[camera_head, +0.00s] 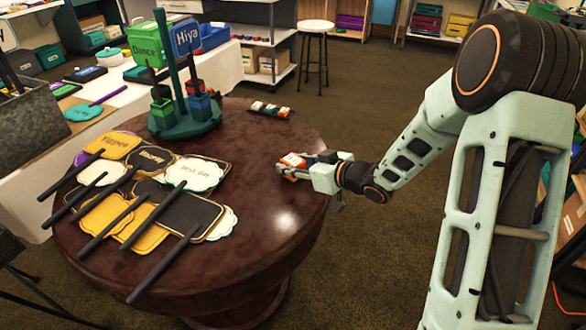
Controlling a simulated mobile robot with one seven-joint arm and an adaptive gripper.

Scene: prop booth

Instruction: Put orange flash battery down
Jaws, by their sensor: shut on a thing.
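The orange flash battery (292,160) is a small orange block with a white patch, held in my gripper (297,168). My gripper is shut on it above the right side of the round dark wooden table (262,225). The jaws partly cover the battery. I cannot tell whether the battery touches the tabletop.
Sign paddles (180,215) with dark handles cover the table's left side. A green stand (186,122) with small coloured blocks stands at the back left. A dark tray of small batteries (270,110) lies at the back edge. The table's front right is bare.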

